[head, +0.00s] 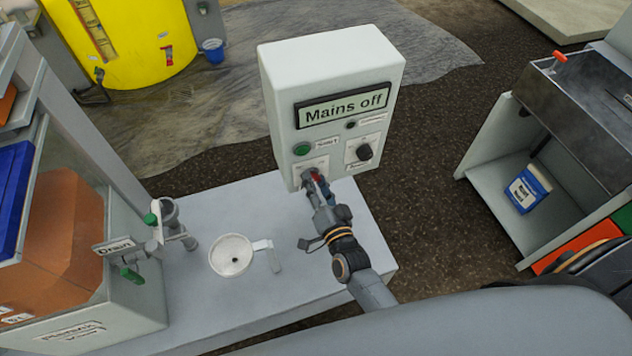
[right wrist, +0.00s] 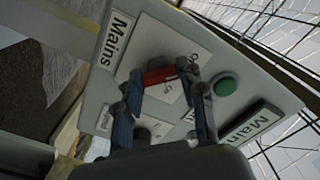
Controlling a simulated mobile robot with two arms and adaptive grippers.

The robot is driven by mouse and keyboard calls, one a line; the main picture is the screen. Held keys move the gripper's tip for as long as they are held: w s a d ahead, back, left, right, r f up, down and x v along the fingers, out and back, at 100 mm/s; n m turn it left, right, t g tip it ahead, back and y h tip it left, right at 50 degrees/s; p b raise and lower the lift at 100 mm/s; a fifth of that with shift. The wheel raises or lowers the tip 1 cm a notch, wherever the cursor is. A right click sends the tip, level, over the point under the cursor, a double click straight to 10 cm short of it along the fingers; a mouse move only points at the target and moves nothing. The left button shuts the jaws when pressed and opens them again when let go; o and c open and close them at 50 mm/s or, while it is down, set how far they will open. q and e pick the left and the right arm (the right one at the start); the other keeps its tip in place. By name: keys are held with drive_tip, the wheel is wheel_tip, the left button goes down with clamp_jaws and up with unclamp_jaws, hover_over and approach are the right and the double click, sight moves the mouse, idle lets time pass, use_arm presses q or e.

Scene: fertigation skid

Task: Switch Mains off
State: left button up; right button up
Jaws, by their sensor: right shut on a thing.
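The white control box (head: 330,75) stands on the grey bench, and its display (head: 343,106) reads "Mains off". My right gripper (head: 316,182) is at the lower left of the box's front face. In the right wrist view my right gripper (right wrist: 168,90) has its two fingers around the red Mains switch handle (right wrist: 160,76) and is shut on it. The handle sits on a white plate beside a "Mains" label (right wrist: 117,38). In the head view the switch is mostly hidden by the gripper. My left gripper is not in view.
A green button (head: 302,149) and a black knob (head: 364,152) are on the box above and right of my gripper. A white strainer cup (head: 231,255) and the Drain valve (head: 152,219) are to the left. An open cabinet (head: 484,155) stands right.

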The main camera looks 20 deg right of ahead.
drive_tip(key=o, duration=1.2)
drive_tip(key=shift+c, duration=0.2)
drive_tip(key=shift+s, duration=0.15)
drive_tip(key=s, duration=1.1)
drive_tip(key=shift+s+d, duration=0.2)
drive_tip(key=shift+s, duration=0.2)
drive_tip(key=s+f+n+g+y+b, duration=0.1)
drive_tip(key=s+f+n+g+b, duration=0.25)
drive_tip(key=f, duration=1.15)
drive_tip(key=s+f+n+g, duration=0.3)
drive_tip(key=s+f+g, duration=0.3)
drive_tip(key=f, duration=0.9)
drive_tip(key=s+d+f+n+g+b, duration=0.1)
drive_tip(key=s+d+f+n+g, duration=0.1)
drive_tip(key=s+f, duration=0.6)
drive_tip(key=s+d+f+n+g+h+b, duration=0.1)
drive_tip(key=s+d+f+g, duration=0.4)
drive_tip(key=s, duration=0.8)
wheel_tip(320, 180, down, 3)
drive_tip(key=shift+s+d+f+n+h, duration=0.15)
drive_tip(key=shift+d+n+h, duration=0.15)
drive_tip(key=shift+d+n, duration=0.3)
